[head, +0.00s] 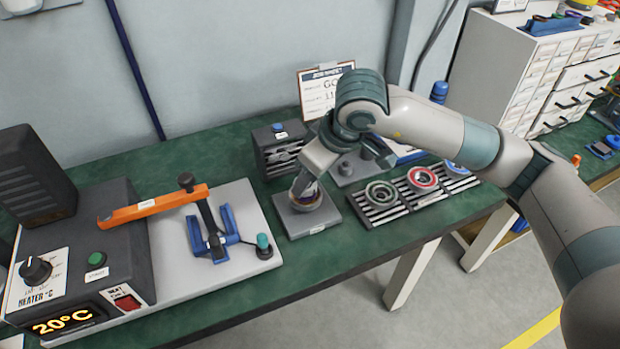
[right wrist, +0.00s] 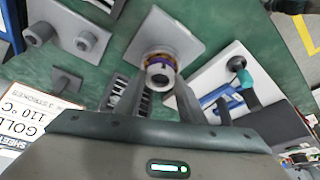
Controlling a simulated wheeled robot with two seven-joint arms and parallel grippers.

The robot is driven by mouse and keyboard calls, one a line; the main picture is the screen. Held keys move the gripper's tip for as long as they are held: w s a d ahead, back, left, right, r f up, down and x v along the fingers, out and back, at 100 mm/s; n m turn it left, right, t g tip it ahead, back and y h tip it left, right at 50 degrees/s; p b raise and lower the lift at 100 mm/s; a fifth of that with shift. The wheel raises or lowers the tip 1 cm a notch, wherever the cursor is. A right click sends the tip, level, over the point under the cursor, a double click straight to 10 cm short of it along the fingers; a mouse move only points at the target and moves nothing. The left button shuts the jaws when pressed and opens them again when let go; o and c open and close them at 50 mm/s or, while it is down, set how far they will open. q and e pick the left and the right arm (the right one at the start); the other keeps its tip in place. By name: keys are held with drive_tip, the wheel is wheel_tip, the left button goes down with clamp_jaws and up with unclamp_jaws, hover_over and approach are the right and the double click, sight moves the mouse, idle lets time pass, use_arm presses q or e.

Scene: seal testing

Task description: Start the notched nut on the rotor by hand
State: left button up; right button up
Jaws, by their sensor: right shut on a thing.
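The rotor (head: 305,200) stands on a square grey base plate (head: 330,219) in the middle of the bench, mostly hidden by my right gripper (head: 307,183). In the right wrist view the rotor shows a gold and purple band (right wrist: 160,60) above the base plate (right wrist: 183,40). A grey ring with a dark centre, seemingly the notched nut (right wrist: 158,76), lies in line with the rotor's top. My right gripper (right wrist: 155,88) points down over it and is shut on the nut. I cannot tell whether the nut's threads have caught. My left gripper is not in view.
A heater unit (head: 70,265) with an orange lever (head: 155,207) and blue clamp (head: 222,238) stands left. Right of the rotor is a slatted rack (head: 378,213) with grey, red and blue rings. A dark slotted box (head: 275,148) and job sheet (head: 315,95) stand behind.

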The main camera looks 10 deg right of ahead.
drive_tip(key=shift+s+a+f+m+t+h+b, duration=0.15)
drive_tip(key=shift+m+h+b, duration=0.1)
drive_tip(key=shift+m+b, duration=0.4)
drive_tip(key=shift+m+t+h+b, duration=0.1)
drive_tip(key=shift+m+h+b, duration=0.25)
drive_tip(key=shift+m, duration=0.45)
drive_tip(key=shift+s+a+f+m+t+h+b, duration=0.1)
drive_tip(key=shift+m+t+h+b, duration=0.1)
drive_tip(key=shift+m+b, duration=0.45)
drive_tip(key=shift+a+m+h+b, duration=0.2)
drive_tip(key=shift+m+h+b, duration=0.6)
drive_tip(key=shift+m, duration=1.1)
drive_tip(key=shift+m+b, duration=0.3)
drive_tip(key=shift+m, duration=0.1)
drive_tip(key=o, duration=1.2)
drive_tip(key=shift+r, duration=0.1)
drive_tip(key=shift+w+r+p, duration=0.1)
drive_tip(key=shift+r+p, duration=0.25)
drive_tip(key=shift+r, duration=0.45)
drive_tip(key=shift+r+p, duration=1.1)
drive_tip(key=shift+r, duration=2.7)
